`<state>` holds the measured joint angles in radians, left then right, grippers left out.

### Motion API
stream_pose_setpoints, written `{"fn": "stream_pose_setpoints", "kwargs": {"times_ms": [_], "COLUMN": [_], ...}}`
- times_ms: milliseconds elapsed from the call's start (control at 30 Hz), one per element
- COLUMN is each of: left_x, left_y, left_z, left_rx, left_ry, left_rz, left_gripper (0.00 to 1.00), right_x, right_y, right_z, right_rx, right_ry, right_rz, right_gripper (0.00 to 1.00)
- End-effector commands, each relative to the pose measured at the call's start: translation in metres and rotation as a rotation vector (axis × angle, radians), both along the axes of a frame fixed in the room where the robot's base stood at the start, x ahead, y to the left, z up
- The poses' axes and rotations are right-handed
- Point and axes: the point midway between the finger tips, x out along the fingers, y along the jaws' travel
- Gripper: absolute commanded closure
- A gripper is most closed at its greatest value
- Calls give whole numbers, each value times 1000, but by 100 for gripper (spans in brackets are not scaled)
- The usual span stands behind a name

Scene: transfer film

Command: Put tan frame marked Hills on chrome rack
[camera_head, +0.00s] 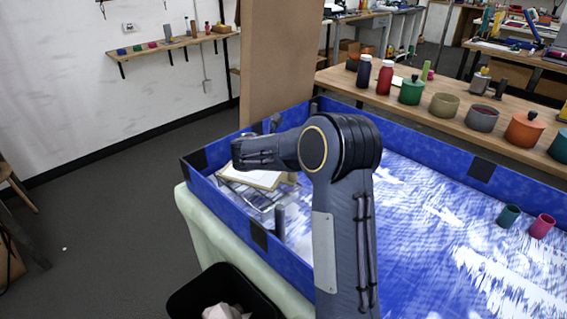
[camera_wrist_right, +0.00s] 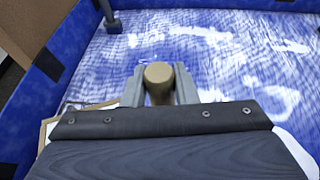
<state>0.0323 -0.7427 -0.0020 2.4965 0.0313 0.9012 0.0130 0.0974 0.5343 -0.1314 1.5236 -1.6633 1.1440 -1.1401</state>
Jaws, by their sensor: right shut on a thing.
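A tan-edged frame with a pale panel (camera_head: 252,178) shows partly behind my right arm, at the left end of the blue-walled tray in the head view. A chrome rack of thin bars (camera_head: 258,200) shows just below it; whether the frame rests on it is hard to tell. My right gripper (camera_wrist_right: 160,88) is shut on a tan rounded handle (camera_wrist_right: 159,74) in the wrist view. A tan edge (camera_wrist_right: 46,128) shows at the left there, mostly hidden by the gripper body. The frame's marking cannot be read. My left gripper is out of view.
The blue tray wall (camera_head: 225,205) surrounds the work area, with a dark post (camera_head: 280,222) nearby. Teal (camera_head: 508,216) and pink (camera_head: 542,226) cups stand at the right. A bench behind holds bottles and pots (camera_head: 411,90). A black bin (camera_head: 225,295) stands in front.

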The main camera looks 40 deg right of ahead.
Motion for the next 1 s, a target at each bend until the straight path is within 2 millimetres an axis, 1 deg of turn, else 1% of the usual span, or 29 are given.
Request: {"fn": "stream_pose_setpoints", "kwargs": {"times_ms": [167, 300, 400, 600, 733, 767, 900, 933, 1000], "left_x": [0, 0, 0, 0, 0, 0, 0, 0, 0], "left_y": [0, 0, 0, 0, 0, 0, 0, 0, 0], "left_z": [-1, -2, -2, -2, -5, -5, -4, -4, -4], "left_rx": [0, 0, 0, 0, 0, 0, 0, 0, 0], "left_ry": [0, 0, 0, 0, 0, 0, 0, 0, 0], "left_rz": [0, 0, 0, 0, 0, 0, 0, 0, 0], "left_gripper": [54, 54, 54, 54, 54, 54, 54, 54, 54], "right_x": [0, 0, 0, 0, 0, 0, 0, 0, 0], "right_y": [0, 0, 0, 0, 0, 0, 0, 0, 0], "right_z": [-13, -34, -43, -43, -47, -47, -46, -46, -46], "right_rx": [0, 1, 0, 0, 0, 0, 0, 0, 0], "right_ry": [0, 2, -1, -3, -2, -1, -1, -1, -2], "right_rz": [0, -1, 0, 0, 0, 1, 1, 1, 0], "right_gripper": [100, 100, 100, 100, 100, 73, 54, 52, 52]}}
